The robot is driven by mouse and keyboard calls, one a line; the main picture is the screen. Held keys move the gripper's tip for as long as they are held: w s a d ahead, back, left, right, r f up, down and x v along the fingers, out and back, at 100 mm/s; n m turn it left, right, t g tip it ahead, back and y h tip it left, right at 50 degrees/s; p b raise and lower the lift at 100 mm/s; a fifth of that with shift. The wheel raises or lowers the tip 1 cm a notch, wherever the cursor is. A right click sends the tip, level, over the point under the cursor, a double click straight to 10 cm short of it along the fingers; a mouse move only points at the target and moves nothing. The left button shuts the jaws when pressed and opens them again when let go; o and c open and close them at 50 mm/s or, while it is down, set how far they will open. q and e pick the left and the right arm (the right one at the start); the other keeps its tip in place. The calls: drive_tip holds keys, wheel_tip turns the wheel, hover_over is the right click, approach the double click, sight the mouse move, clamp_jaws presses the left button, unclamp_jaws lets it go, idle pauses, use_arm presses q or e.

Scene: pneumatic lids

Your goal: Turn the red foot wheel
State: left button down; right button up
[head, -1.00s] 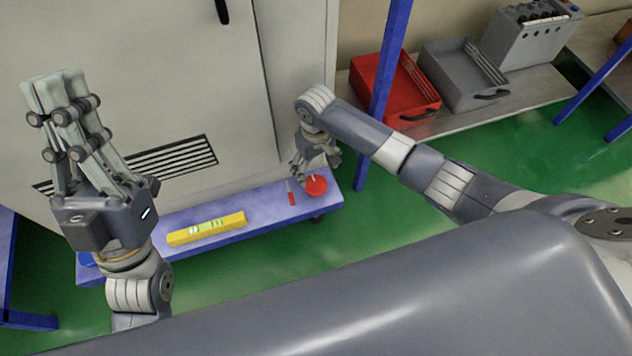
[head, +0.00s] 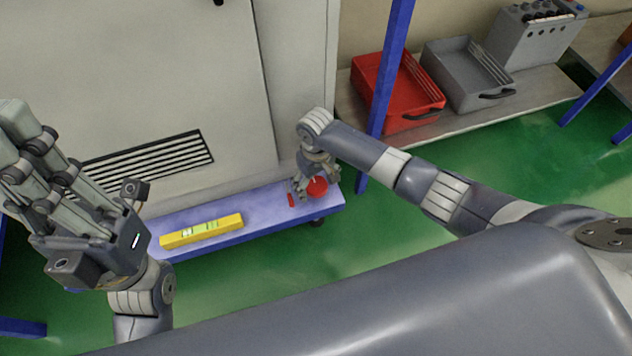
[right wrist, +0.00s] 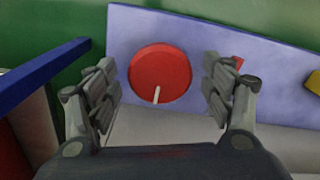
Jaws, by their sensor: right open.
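The red foot wheel (head: 317,188) is a round red disc with a white mark. It is at the right end of a blue platform (head: 262,207) at the cabinet's foot. In the right wrist view the wheel (right wrist: 160,68) lies between the spread fingers, its white mark pointing down. My right gripper (head: 313,180) is open and just over the wheel, partly covering it in the head view; I cannot tell whether it touches. My left gripper (head: 25,145) is raised at the left, far from the wheel, its opening unclear.
A red-handled tool (head: 291,200) lies close beside the wheel. A yellow spirit level (head: 202,231) lies farther left on the platform. A blue post (head: 386,80) stands to the right. Red (head: 398,92) and grey (head: 468,75) bins sit on a shelf beyond it. The green floor in front is clear.

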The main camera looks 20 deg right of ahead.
drive_tip(key=c, duration=1.1)
drive_tip(key=shift+o, duration=0.2)
